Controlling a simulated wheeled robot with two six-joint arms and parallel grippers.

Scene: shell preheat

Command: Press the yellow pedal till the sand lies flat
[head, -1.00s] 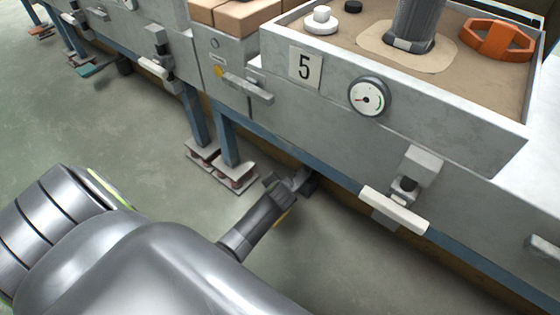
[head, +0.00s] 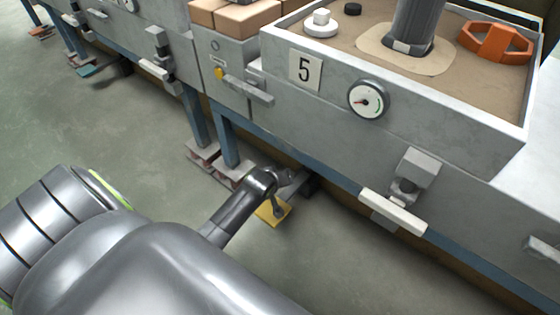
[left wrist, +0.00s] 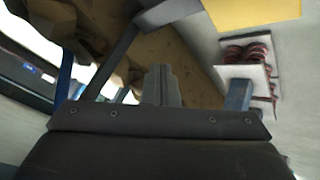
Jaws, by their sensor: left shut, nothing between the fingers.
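The yellow pedal (head: 270,214) is low beneath the bench, on the end of a grey lever (head: 295,188). My left gripper (head: 277,206) is shut and empty, its fingers in front of part of the pedal in the head view. I cannot tell whether they touch it. In the left wrist view the shut fingers (left wrist: 160,84) stand in the middle, and the yellow plate (left wrist: 255,11) is at top right, apart from them. The sand (head: 475,78) fills the box at upper right, with a paler patch around a dark column (head: 413,25). My right gripper is not in view.
The pressure dial (head: 367,99) is on the box's front, its needle pointing left. A white-handled lever (head: 393,211) juts out right of my arm. Blue bench legs (head: 226,137) stand on sprung feet left of the pedal. An orange handle (head: 496,42) lies on the sand.

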